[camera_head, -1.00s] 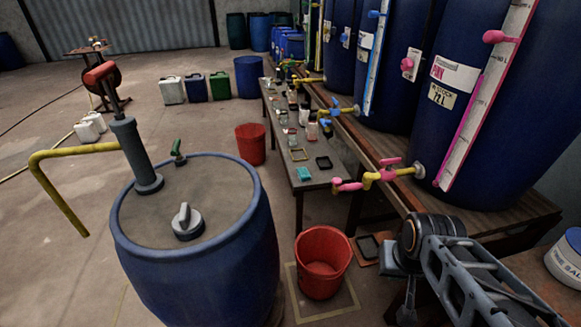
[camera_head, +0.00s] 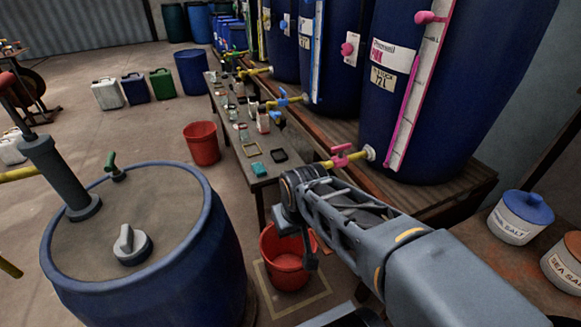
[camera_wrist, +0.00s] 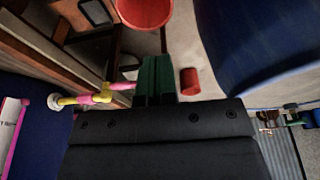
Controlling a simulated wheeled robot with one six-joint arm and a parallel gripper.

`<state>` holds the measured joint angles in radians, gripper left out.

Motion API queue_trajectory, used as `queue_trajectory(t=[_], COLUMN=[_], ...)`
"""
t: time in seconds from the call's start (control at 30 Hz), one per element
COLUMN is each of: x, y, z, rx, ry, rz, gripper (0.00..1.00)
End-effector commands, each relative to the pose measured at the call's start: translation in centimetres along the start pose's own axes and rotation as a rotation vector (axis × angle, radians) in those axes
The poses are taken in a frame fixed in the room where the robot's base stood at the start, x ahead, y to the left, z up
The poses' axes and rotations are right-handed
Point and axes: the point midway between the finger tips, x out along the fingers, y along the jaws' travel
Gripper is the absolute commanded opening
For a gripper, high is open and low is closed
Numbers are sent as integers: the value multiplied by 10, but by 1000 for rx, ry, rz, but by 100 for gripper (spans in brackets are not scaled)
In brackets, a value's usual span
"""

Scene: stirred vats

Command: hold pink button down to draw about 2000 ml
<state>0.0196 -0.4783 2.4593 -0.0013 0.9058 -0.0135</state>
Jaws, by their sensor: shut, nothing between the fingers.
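A round pink button (camera_head: 347,49) sits on a white plate on the front of the vats in the head view. The blue vat labelled PINK (camera_head: 390,130) stands beside it, with a pink-marked sight gauge (camera_head: 415,90). Its yellow tap with a pink handle (camera_head: 345,153) also shows in the wrist view (camera_wrist: 95,97). A red bucket (camera_head: 283,262) stands on the floor, partly behind my arm. In the wrist view, the dark green fingers of my gripper (camera_wrist: 155,78) are shut and empty, apart from the button. The fingertips cannot be made out in the head view.
A blue barrel (camera_head: 60,265) with a hand pump stands at the left. A low bench (camera_head: 262,178) with small items runs beside the vat rack. Another red bucket (camera_head: 202,143) stands farther back. Salt tubs (camera_head: 515,228) stand at the right. Open floor lies at the left back.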

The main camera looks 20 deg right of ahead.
Motion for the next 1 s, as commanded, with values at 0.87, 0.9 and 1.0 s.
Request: queue_trajectory(t=[0.87, 0.9, 1.0], x=[-22, -22, -22], y=[108, 108, 108], z=[-241, -241, -241], rx=[-1, -1, -1], ry=[33, 33, 33], rz=[-5, -5, -5], gripper=[0, 0, 0])
